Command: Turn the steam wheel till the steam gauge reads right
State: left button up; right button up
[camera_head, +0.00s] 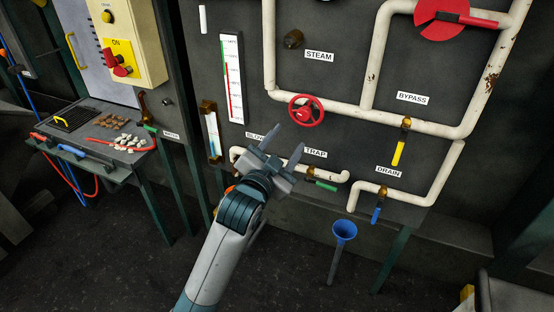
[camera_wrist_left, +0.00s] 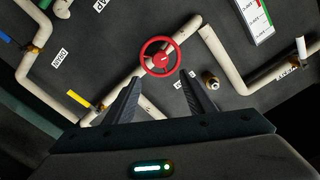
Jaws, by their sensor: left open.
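The red steam wheel (camera_head: 306,110) is a small spoked handwheel on the white pipe, below the STEAM label (camera_head: 319,56). It also shows in the left wrist view (camera_wrist_left: 159,56), just beyond the fingertips. My left gripper (camera_head: 287,139) is open and empty, with its fingers pointing up toward the wheel from below left. In the left wrist view its fingers (camera_wrist_left: 160,79) stand apart with the wheel ahead between them, apparently not touching. A tall white gauge (camera_head: 231,78) with red and green marks hangs left of the wheel; its reading is too small to tell. My right gripper is out of view.
A large red disc (camera_head: 430,12) is cut off at the top right. Yellow (camera_head: 398,152), green (camera_head: 321,185) and blue (camera_head: 376,214) valve levers sit on the lower pipes. A blue funnel (camera_head: 344,232) stands below. A cluttered side table (camera_head: 75,154) is at left.

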pick_arm(q)
jog(key=shift+b+v, duration=0.5)
jog(key=shift+v, duration=2.3)
jog(key=shift+f, duration=0.1)
